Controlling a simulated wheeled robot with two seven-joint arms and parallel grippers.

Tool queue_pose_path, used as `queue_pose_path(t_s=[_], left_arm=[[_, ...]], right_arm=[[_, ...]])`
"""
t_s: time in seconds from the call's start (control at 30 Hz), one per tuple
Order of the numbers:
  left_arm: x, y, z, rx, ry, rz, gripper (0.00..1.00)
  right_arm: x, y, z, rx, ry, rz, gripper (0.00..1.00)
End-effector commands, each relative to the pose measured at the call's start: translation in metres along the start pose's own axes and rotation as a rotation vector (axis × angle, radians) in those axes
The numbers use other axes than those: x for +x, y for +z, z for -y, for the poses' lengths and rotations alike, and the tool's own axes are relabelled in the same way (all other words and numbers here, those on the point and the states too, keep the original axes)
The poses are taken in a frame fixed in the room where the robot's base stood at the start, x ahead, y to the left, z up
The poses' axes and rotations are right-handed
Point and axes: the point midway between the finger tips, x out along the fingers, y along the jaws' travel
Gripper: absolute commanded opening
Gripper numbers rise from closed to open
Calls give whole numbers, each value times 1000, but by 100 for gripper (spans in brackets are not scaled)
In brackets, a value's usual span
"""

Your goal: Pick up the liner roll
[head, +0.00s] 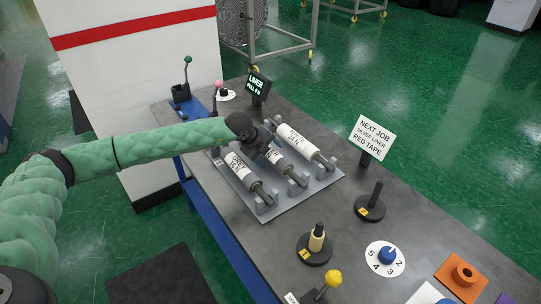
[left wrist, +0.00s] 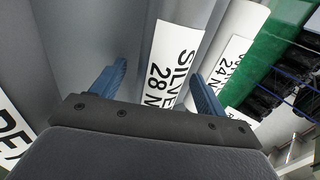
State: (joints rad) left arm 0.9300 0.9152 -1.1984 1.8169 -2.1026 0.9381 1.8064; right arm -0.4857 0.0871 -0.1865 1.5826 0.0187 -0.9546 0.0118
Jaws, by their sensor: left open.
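Three white-wrapped rolls lie side by side on a grey cradle plate (head: 275,211). The middle roll (head: 279,164) is partly hidden under my left gripper (head: 265,149). In the left wrist view its label reads "SILVE", cut off, and "28 N" (left wrist: 171,62). My left gripper (left wrist: 162,85) is open, its two blue fingers on either side of this silver roll. I cannot tell whether they touch it. The left roll (head: 243,172) and the right roll (head: 297,140), whose label shows "24 N" in the wrist view (left wrist: 231,62), lie beside it. My right gripper is not in view.
A sign (head: 372,138) reads "NEXT JOB SILVER LINER RED TAPE". A small dark display (head: 258,86) reads "LINER".

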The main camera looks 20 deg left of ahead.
Motion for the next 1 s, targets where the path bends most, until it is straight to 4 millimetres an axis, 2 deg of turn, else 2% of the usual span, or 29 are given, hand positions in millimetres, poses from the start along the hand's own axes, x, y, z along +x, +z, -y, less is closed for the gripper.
queue_pose_path(t_s=[0.23, 0.27, 0.6, 0.87, 1.0], left_arm=[[2, 0, 0, 0, 0, 0, 74], [2, 0, 0, 0, 0, 0, 71], [2, 0, 0, 0, 0, 0, 5], [0, 0, 2, 0, -2, 0, 5], [-8, 0, 7, 0, -2, 0, 5]], right_arm=[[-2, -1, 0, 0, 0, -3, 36], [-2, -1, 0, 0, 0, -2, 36], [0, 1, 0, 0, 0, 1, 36], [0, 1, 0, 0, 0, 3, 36], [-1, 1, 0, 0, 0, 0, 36]])
